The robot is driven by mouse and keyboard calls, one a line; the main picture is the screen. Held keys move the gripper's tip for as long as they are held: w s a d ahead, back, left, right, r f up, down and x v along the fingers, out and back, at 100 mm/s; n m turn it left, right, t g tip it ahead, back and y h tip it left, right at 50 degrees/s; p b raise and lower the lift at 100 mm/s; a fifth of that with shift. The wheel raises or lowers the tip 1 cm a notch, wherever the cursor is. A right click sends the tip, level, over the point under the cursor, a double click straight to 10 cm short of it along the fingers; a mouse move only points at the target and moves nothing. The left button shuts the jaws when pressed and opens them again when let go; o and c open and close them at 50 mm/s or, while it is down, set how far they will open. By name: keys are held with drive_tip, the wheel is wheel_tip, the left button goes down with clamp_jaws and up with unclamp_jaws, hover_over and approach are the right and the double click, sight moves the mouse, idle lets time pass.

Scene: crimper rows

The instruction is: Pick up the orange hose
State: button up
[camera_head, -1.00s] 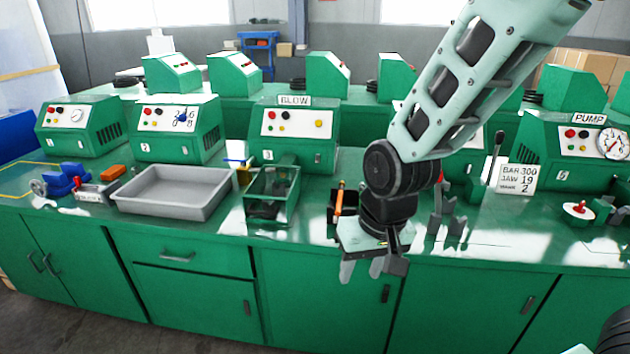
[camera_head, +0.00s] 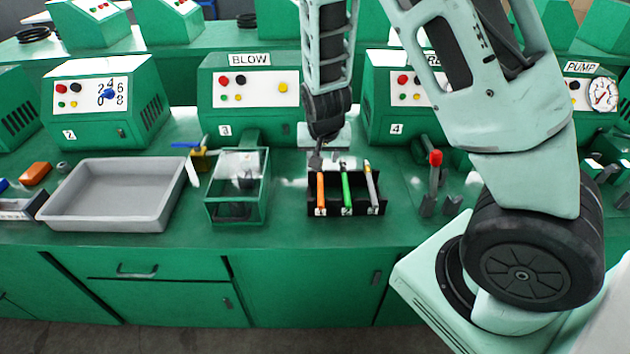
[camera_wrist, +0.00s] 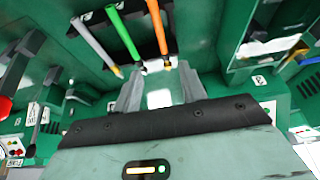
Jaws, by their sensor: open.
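The orange hose (camera_head: 320,189) lies in the left slot of a small black rack (camera_head: 376,208) on the green bench. A green hose (camera_head: 347,189) and a grey hose (camera_head: 370,185) lie beside it in the same rack. My gripper (camera_head: 316,160) is just behind the rack near the orange hose's far end, its fingers partly hidden. In the wrist view, my gripper (camera_wrist: 158,92) is open and empty. There the orange hose (camera_wrist: 156,25) points down toward the gap between the fingers, right of the green hose (camera_wrist: 124,35). I cannot tell whether any finger touches it.
A clear-walled green box (camera_head: 237,187) stands left of the rack, then a grey tray (camera_head: 115,195). A red-tipped lever (camera_head: 434,160) stands to the right. Machines 3 (camera_head: 250,95) and 4 (camera_head: 385,105) stand behind. Bench space between box and rack is clear.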

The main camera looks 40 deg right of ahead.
drive_tip(key=p, duration=0.2)
hover_over(320, 184)
drive_tip(key=s+a, duration=0.1)
drive_tip(key=s, duration=0.1)
wheel_tip(320, 184, down, 10)
drive_tip(key=shift+r, duration=0.2)
drive_tip(key=shift+a+p+x, duration=0.2)
drive_tip(key=shift+p+x, duration=1.2)
drive_tip(key=shift+x, duration=1.1)
drive_tip(key=shift+s+f, duration=0.1)
clamp_jaws()
